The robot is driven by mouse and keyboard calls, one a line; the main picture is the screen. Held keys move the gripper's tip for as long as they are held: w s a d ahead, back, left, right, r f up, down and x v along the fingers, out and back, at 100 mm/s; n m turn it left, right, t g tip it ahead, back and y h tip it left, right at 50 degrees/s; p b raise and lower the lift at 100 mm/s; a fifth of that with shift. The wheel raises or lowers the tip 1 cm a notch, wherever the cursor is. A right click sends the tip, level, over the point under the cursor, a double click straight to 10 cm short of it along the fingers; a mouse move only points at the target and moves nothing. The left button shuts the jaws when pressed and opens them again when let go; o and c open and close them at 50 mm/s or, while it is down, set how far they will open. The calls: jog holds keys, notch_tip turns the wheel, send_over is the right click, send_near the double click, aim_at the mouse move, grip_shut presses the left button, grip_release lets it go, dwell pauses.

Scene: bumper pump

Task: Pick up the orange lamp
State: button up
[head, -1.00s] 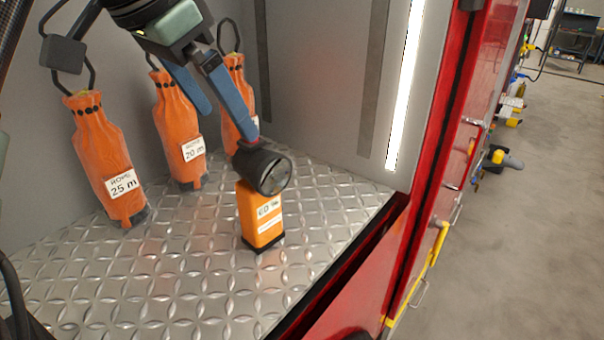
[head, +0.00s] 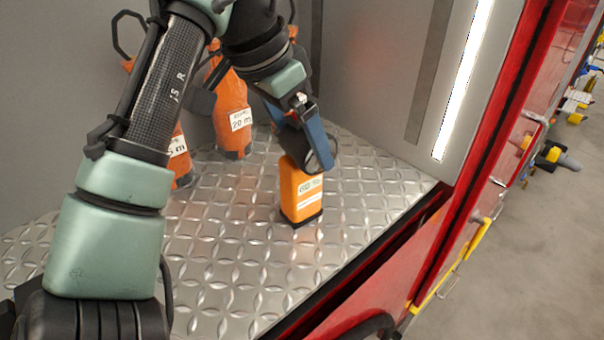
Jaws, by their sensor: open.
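The orange lamp (head: 301,193) stands upright on the metal tread-plate floor (head: 235,270) of the compartment. It has a boxy orange body with a white label, a black base, and a dark round head. My gripper (head: 308,150) is open, with its blue fingers down at the lamp's head from above. The fingers partly hide the head; I cannot tell whether they touch it.
Orange rope bags stand behind and left of the lamp, one labelled 20 m (head: 232,110); my arm hides part of them. The grey compartment wall with a light strip (head: 462,85) is at right. A red edge (head: 385,258) borders the floor. Free floor lies in front of the lamp.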

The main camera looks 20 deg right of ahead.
jog(key=shift+x, duration=1.15)
jog(key=shift+w+d+r, duration=0.1)
jog(key=shift+r, duration=0.05)
grip_shut()
